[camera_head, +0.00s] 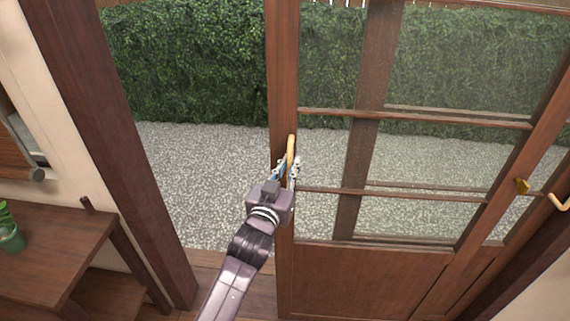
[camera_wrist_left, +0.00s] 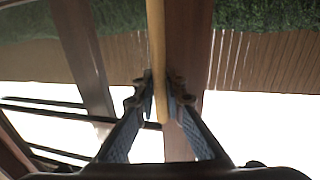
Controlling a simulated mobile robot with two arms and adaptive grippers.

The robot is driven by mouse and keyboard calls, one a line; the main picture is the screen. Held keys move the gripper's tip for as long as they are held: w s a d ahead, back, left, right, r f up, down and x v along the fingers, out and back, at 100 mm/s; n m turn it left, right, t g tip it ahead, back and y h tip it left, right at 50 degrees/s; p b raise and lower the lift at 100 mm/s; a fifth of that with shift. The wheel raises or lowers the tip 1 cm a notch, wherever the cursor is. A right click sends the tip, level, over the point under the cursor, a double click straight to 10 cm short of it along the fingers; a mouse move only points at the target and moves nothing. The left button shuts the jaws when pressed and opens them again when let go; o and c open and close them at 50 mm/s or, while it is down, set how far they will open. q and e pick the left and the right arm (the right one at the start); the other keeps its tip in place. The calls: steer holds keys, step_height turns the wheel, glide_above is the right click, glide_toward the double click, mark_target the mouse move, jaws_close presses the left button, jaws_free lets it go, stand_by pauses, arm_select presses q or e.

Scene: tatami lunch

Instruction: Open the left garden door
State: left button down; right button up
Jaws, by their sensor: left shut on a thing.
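The left garden door (camera_head: 282,60) is a brown wooden frame with glass panes and a solid lower panel. A wide gap stands open between its left edge and the door post (camera_head: 105,130), with gravel and hedge showing through. My left gripper (camera_head: 286,168) is shut on the door's upright yellow handle (camera_head: 291,146). In the left wrist view the handle (camera_wrist_left: 157,45) runs between the two fingertips (camera_wrist_left: 160,95). Through the glass, another upright beam (camera_head: 366,110) shows behind this door. My right gripper is not in view.
A wooden table (camera_head: 50,245) with a green potted plant (camera_head: 11,236) stands at the lower left, beside the post. A second handle (camera_head: 557,202) is at the far right. Outside lie pale gravel (camera_head: 190,180) and a tall hedge (camera_head: 180,60).

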arm_select(q)
steer(key=shift+d+r, duration=0.1)
steer(key=shift+d, duration=0.45)
steer(key=c, duration=2)
jaws_free()
steer(key=v, duration=1.2)
